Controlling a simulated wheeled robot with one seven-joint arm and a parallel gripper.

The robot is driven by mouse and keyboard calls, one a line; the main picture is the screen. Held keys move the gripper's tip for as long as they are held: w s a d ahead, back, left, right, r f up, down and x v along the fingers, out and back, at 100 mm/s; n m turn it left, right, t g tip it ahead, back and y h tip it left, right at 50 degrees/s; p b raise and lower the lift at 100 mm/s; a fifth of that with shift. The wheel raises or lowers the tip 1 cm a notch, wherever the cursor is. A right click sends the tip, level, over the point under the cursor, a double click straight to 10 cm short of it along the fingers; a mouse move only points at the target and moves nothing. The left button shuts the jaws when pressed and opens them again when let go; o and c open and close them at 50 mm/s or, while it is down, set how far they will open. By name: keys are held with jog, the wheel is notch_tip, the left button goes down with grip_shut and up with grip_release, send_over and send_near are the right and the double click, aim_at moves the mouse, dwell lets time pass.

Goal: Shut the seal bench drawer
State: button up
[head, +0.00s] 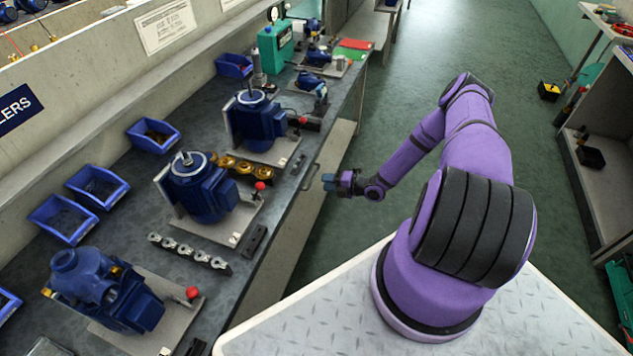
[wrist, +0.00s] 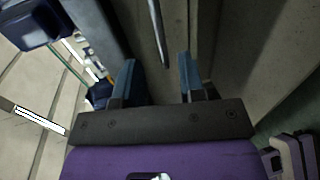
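The bench (head: 345,95) has a dark worktop and pale fronts below its right edge. A pale drawer front (head: 338,143) shows beside the worktop edge in the head view; how far it stands out is hard to tell. A thin metal bar handle (head: 310,172) is on the front, and it also shows in the wrist view (wrist: 158,35). My gripper (head: 328,182) is just right of the handle. In the wrist view my gripper (wrist: 158,78) has its two blue fingers apart, with nothing between the tips. The handle lies ahead of them, apart from the fingers.
Blue pumps (head: 205,195) on plates, blue bins (head: 97,187) and a row of metal fittings (head: 188,250) stand on the worktop. A shelf unit (head: 600,170) stands at the far right. The green floor (head: 400,75) between them is mostly clear.

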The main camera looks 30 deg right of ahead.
jog(key=shift+v, duration=1.75)
